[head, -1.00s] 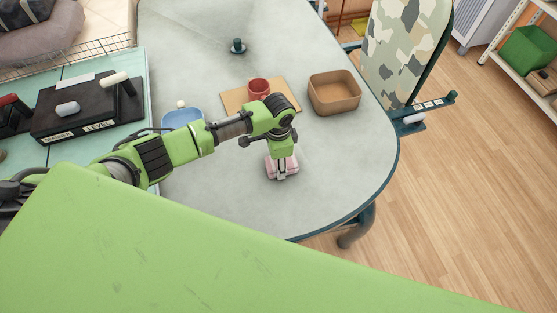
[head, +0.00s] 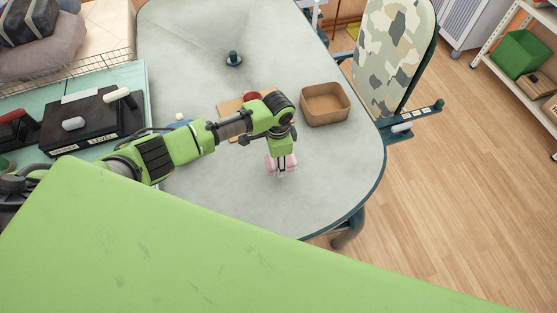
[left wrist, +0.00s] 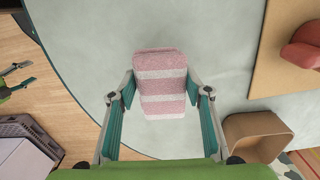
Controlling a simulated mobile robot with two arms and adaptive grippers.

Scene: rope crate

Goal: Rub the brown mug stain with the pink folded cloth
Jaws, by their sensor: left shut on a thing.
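The pink folded cloth (left wrist: 161,84), with pale stripes, is between the fingers of my left gripper (left wrist: 161,98) in the left wrist view. The fingers are shut on its sides. In the head view my left gripper (head: 281,168) points down over the grey table, with the cloth (head: 291,162) at its tips. I cannot tell whether the cloth touches the tabletop. No brown mug stain shows; the cloth or arm may hide it. My right gripper (left wrist: 31,74) shows at the left edge of the left wrist view, fingers apart and empty, over the floor.
A red mug (head: 252,96) stands on a tan board (head: 230,106), partly behind my arm. A tan open box (head: 325,118) stands to the right. A dark peg (head: 233,60) stands farther back. The grey table (head: 330,180) is clear right of the cloth.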

